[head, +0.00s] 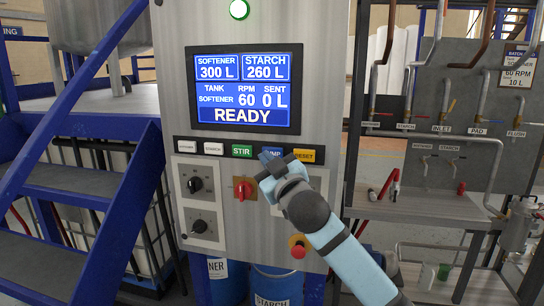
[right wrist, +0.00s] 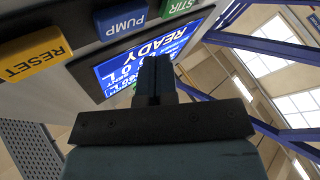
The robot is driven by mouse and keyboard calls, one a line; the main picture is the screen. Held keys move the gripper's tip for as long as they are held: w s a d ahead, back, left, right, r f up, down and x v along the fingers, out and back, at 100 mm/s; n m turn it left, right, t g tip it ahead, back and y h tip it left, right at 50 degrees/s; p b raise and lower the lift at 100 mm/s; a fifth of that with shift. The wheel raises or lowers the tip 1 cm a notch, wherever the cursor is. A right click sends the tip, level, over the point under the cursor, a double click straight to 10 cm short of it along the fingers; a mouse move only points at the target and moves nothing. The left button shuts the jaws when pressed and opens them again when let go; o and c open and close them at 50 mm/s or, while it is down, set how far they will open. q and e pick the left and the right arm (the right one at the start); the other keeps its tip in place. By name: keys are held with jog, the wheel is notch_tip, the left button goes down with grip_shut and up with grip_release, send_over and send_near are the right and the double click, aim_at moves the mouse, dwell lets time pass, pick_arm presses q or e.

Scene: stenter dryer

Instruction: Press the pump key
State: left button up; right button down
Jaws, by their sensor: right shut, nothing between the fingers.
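The blue pump key (head: 270,152) sits in the key row under the display, between the green STIR key (head: 242,151) and the yellow RESET key (head: 303,155). In the head view my right gripper (head: 272,170) is in front of the panel, just below the pump key, and partly covers its label. The right wrist view shows the whole pump key (right wrist: 120,17) at the top, with my shut, empty fingers (right wrist: 155,75) below it in the picture. A gap shows there between fingertips and key. My left gripper is in neither view.
The display (head: 244,88) reads READY, with softener 300 L and starch 260 L. Below the keys are two black knobs, a red rotary switch (head: 243,190) and a red emergency button (head: 297,245). Blue stairs (head: 75,185) stand at left, and a pipe rack (head: 450,120) at right.

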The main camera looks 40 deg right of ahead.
jog(key=shift+w+d, duration=0.65)
jog(key=shift+d, duration=0.1)
jog(key=shift+w+d, duration=0.1)
dwell(1.6)
jog(key=shift+w+d, duration=0.15)
jog(key=shift+d, duration=0.05)
jog(key=shift+w+d+p, duration=0.3)
jog(key=shift+w+d, duration=0.05)
jog(key=shift+d, duration=0.05)
dwell(0.8)
jog(key=shift+s+a, duration=0.1)
dwell(0.3)
jog(key=shift+s+a, duration=0.5)
jog(key=shift+a, duration=0.1)
jog(key=s+a, duration=0.3)
jog(key=shift+s+a+p, duration=0.15)
jog(key=shift+a+p, duration=0.25)
